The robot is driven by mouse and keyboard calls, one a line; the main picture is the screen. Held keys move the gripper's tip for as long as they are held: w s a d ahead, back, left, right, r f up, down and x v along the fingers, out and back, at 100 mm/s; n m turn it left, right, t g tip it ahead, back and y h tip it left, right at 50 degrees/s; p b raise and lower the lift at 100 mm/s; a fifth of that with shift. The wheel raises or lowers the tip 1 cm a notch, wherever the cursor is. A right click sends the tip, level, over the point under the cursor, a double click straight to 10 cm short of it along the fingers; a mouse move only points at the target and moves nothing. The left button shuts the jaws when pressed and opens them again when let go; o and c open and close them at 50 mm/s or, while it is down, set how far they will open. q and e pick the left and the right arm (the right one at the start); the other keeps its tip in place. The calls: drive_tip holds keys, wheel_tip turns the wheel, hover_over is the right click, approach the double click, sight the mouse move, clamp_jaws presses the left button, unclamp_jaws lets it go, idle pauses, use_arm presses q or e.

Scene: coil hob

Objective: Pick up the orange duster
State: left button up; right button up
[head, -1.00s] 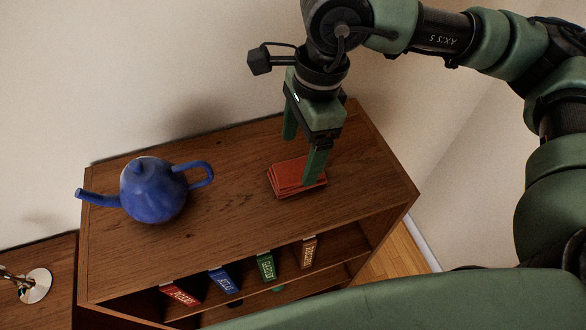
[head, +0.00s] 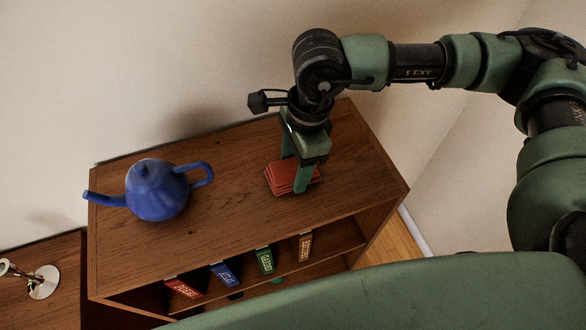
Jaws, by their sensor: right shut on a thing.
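The orange duster (head: 279,178) is a red-orange folded stack of cloth on the top of the wooden shelf unit, right of the blue teapot. My right gripper (head: 294,180) points down over it and is shut on it, with one finger in front of the cloth and the other largely hidden behind it. The duster appears to be still at the shelf top; I cannot tell whether there is a gap beneath it. My left gripper is not in view.
A blue teapot (head: 157,190) stands on the left of the shelf unit's top (head: 225,235). Several coloured labelled items, such as a green one (head: 265,261), sit in the shelf below. A metal object (head: 43,282) stands at the lower left. A wall is behind.

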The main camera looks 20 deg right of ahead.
sight(294, 168)
drive_tip(key=shift+r, duration=0.15)
wheel_tip(294, 168, up, 20)
drive_tip(key=b, duration=0.5)
drive_tip(key=o, duration=0.5)
drive_tip(key=c, duration=0.4)
drive_tip(key=shift+o, duration=0.2)
drive_tip(key=shift+f, duration=0.2)
